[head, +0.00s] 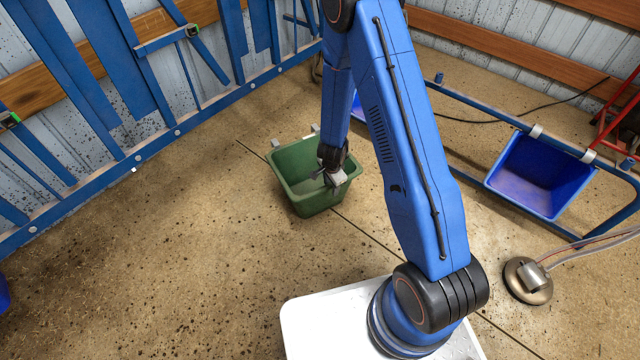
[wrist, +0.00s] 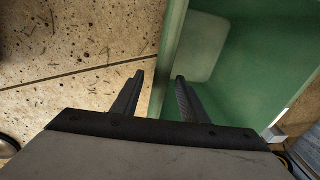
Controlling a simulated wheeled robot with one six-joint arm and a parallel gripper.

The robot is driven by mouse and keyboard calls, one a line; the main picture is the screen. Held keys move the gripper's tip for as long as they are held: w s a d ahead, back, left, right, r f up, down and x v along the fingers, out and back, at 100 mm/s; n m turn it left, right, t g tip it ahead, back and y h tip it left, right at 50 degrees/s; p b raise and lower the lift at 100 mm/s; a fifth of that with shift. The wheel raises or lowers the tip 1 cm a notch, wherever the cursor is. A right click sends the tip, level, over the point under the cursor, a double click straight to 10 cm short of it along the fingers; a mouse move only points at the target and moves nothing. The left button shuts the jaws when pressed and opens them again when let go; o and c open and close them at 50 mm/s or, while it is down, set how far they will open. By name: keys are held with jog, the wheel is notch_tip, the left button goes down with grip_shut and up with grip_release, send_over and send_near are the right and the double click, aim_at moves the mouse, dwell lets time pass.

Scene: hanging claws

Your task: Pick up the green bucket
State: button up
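The green bucket (head: 296,159) is in the middle of the head view, with grey hooks on its far rim. My gripper (head: 330,179) is at the bucket's near right rim. In the wrist view, the bucket (wrist: 225,80) fills the right side, and its inside looks empty where it shows. My gripper (wrist: 160,77) has its two fingers apart, one on each side of the bucket's rim (wrist: 170,50). The left finger is over the floor side and the right finger is over the inside. I cannot tell whether either finger touches the wall.
A blue bucket (head: 541,174) hangs on a blue rail at the right. A round metal fixture (head: 528,280) with hoses is on the floor at the lower right. Blue framing (head: 150,160) runs along the left wall. The floor left of the green bucket is clear.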

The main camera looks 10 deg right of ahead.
jog(key=shift+f, duration=0.5)
grip_shut()
jog(key=shift+w, duration=0.1)
dwell(1.1)
